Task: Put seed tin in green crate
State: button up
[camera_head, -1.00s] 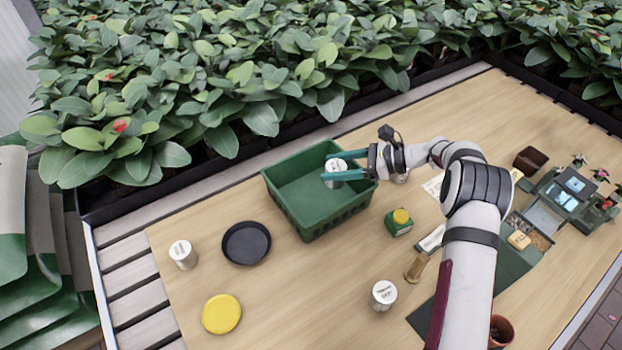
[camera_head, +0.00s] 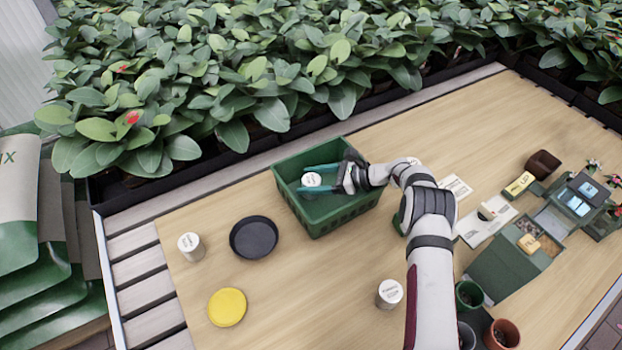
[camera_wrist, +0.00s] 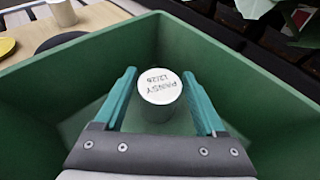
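A white-topped tin (camera_head: 311,180) is inside the green crate (camera_head: 341,219), upright between my gripper's two teal fingers. In the wrist view the lid of this tin (camera_wrist: 160,86) reads "PANSY", and the dark green crate walls (camera_wrist: 75,85) surround it. My gripper (camera_wrist: 161,72) reaches into the crate from the right, with its fingers spread on either side of the tin. Narrow gaps show between the fingers and the tin's sides. The tin's base looks close to the crate floor, but contact is hard to make out.
Other white-topped tins stand on the table, one at left (camera_head: 191,247) and one at front (camera_head: 389,293). A black dish (camera_head: 254,237) and a yellow disc (camera_head: 227,307) lie left of the crate. Pots and boxes crowd the right. Plants line the back.

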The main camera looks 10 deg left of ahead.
jog(key=shift+o, duration=1)
